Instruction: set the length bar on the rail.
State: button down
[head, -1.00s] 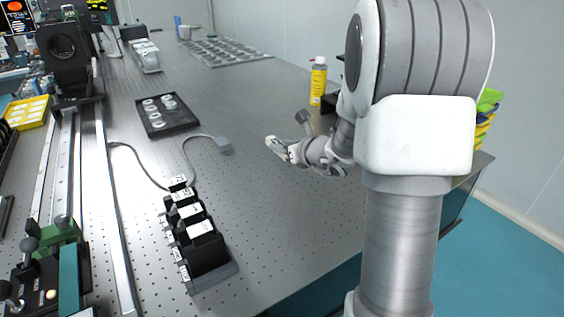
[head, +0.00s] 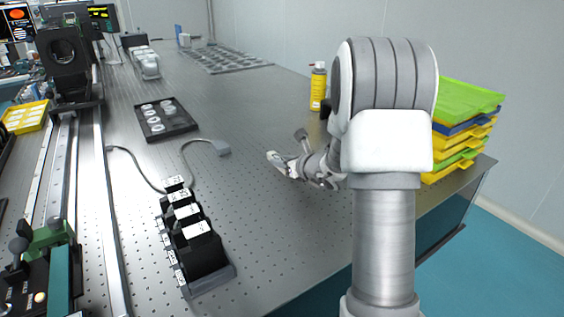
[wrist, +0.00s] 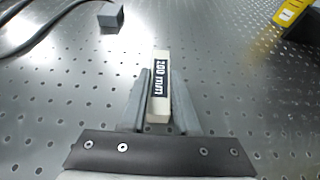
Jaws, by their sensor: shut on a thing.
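A white length bar (wrist: 158,98) with a black label ending in "00 mm" is between the two grey fingers of my gripper (wrist: 157,100) in the wrist view. My gripper is shut on it and holds it over the perforated tabletop. In the head view my gripper (head: 282,163) is at the middle right of the table, well to the right of the rails. A long metal rail (head: 112,225) runs along the left part of the table, with another (head: 44,180) farther left. I cannot tell which rail is meant.
A black rack of labelled blocks (head: 203,250) stands between my gripper and the rails, with a grey cable and its plug (head: 223,148) behind. A dark tray of white discs (head: 165,122) lies farther back. A yellow bottle (head: 318,88) and stacked bins (head: 462,130) are at right.

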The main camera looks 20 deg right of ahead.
jog(key=shift+f, duration=0.2)
jog(key=c, duration=0.6)
grip_release()
jog(key=shift+r, duration=0.1)
jog(key=shift+c, duration=0.2)
jog(key=shift+r, duration=0.1)
